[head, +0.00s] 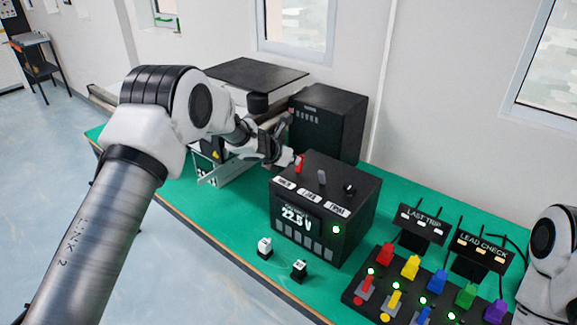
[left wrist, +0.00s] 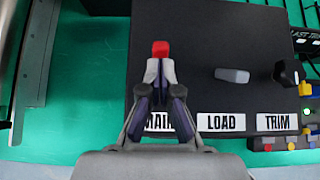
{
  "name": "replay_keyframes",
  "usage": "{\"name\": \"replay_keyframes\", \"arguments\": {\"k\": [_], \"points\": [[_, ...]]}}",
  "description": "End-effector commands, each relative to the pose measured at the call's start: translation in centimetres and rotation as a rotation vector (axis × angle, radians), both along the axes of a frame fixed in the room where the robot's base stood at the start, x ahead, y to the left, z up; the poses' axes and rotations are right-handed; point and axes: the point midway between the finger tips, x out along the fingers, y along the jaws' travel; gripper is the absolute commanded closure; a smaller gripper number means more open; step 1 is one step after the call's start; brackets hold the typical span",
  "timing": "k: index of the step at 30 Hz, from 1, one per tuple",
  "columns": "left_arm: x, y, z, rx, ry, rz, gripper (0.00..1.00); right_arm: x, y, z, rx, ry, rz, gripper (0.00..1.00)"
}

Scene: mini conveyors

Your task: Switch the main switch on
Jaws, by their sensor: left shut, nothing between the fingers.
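The main switch is a red lever (head: 300,163) on top of a black power box (head: 357,208). Its red tip also shows in the left wrist view (left wrist: 160,48), just beyond my fingertips. My left gripper (head: 291,158) is shut and empty, right beside the red lever; its closed fingers (left wrist: 159,75) hide the lever's lower part. I cannot tell whether they touch it. The MAIN label (left wrist: 158,122) is partly covered by the fingers. The box's display (head: 295,216) reads about 22.5 V and a green lamp (head: 336,230) is lit. My right gripper is out of view.
A grey LOAD lever (head: 322,177) and a black TRIM knob (head: 349,188) stand to the right on the same box. A tall black unit (head: 328,120) stands behind. A panel with coloured levers (head: 410,300) is at the right.

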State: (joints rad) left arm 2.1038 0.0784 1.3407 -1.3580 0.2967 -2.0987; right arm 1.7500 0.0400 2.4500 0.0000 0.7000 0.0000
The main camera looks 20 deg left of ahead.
Motion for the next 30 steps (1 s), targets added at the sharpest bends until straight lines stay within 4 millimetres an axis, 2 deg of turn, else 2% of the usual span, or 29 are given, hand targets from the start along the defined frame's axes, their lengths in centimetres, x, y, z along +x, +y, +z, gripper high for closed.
{"name": "replay_keyframes", "arguments": {"k": [7, 16, 30], "points": [[0.0, 0.0, 0.2, -0.001, 0.0, 0.001, 1.0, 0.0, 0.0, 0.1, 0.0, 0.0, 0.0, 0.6], [0.0, 0.1, 1.6, 0.001, 0.0, -0.001, 1.0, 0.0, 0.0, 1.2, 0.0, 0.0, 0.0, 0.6], [-0.1, -0.3, 1.8, 0.0, 0.0, -0.001, 1.0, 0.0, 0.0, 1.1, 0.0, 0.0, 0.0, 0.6]]}}
